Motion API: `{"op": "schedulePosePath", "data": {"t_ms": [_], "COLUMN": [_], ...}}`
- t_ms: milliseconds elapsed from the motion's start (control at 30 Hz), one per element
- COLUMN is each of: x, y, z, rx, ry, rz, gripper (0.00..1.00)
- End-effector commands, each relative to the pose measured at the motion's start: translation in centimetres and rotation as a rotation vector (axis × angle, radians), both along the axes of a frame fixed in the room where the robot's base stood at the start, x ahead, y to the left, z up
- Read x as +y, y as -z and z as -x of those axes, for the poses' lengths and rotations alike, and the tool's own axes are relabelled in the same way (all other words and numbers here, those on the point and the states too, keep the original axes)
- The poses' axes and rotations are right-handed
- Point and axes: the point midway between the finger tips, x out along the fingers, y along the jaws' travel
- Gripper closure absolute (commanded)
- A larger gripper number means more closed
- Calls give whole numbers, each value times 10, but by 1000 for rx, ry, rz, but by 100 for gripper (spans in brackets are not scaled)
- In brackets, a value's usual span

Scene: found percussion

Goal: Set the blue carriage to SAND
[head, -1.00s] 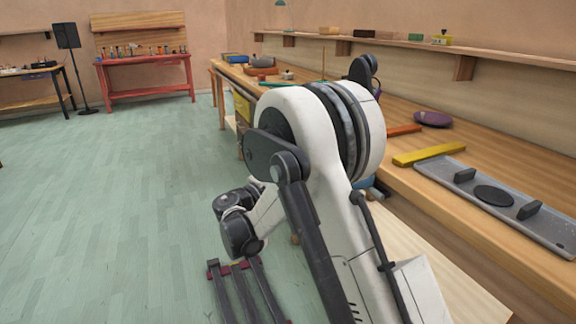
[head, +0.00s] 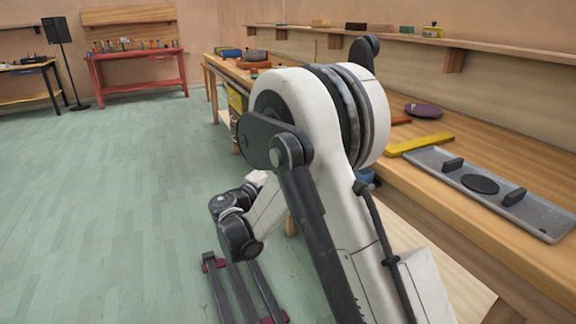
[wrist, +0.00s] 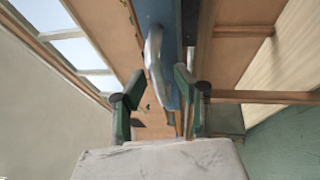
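In the wrist view a blue part (wrist: 170,14) with a pale grey curved handle (wrist: 154,55) lies ahead of my gripper (wrist: 160,80). It may be the blue carriage, but I cannot be sure. My gripper's two green fingers are apart, one on each side of the handle's lower end in the picture. I cannot tell whether either finger touches it. No SAND marking is readable. In the head view a small blue thing (head: 367,176) shows beside my arm under the bench edge. My gripper is not visible there.
The long wooden bench (head: 475,155) runs along the right wall. It holds a grey tray (head: 440,170), a yellow bar (head: 420,144) and a purple dish (head: 422,110). A shelf (head: 480,55) is above. A red workbench (head: 135,58) stands far back. The green floor at left is clear.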

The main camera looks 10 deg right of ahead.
Motion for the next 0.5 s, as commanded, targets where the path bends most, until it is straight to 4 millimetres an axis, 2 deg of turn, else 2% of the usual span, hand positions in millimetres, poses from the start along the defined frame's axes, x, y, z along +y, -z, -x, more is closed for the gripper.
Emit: {"op": "schedulePosePath", "data": {"t_ms": [267, 500], "x": [2, 27], "y": [0, 5], "z": [0, 17], "rx": [0, 0], "ry": [-1, -5], "rz": [1, 1], "gripper": [70, 70]}}
